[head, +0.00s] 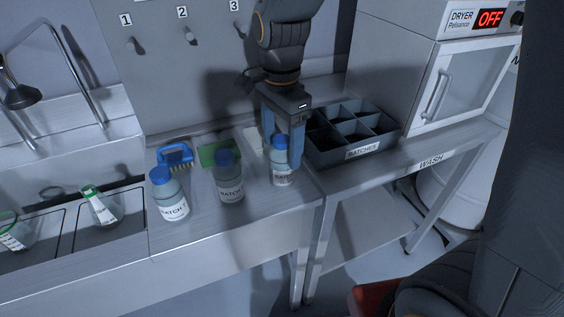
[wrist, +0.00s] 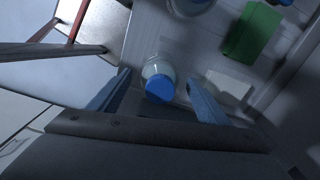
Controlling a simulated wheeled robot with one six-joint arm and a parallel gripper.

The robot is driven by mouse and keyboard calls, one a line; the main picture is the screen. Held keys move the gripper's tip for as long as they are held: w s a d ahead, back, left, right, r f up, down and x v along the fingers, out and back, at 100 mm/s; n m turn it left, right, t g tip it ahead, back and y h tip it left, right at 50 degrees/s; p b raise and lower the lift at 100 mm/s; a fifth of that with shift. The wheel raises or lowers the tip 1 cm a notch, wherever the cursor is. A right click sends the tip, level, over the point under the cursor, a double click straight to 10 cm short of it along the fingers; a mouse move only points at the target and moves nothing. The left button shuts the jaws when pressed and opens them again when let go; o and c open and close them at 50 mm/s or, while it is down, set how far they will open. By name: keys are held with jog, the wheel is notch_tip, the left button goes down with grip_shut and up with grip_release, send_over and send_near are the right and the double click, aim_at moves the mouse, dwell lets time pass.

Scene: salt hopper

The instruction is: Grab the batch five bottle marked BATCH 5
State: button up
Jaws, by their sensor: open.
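Three grey-white bottles with blue caps stand upright on the metal counter. The left bottle (head: 173,203) and middle bottle (head: 230,188) have labels reading BATCH, but I cannot read their numbers. The right bottle (head: 283,176) stands near the counter's right end; its label number is also too small to read. My gripper (head: 282,152) points down over the right bottle, with its blue fingers open on either side of the cap. In the wrist view, this bottle (wrist: 157,69) shows between the open fingertips; I cannot tell whether either finger touches it.
A blue brush (head: 175,155) and a green-topped sponge (head: 212,151) lie behind the bottles. A dark divided BATCHES crate (head: 392,146) stands right of my gripper, beside the dryer (head: 462,80) reading OFF. Sinks with flasks are at left.

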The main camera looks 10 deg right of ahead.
jog(key=c, duration=1.8)
jog(key=shift+o, duration=0.2)
jog(key=shift+r, duration=0.1)
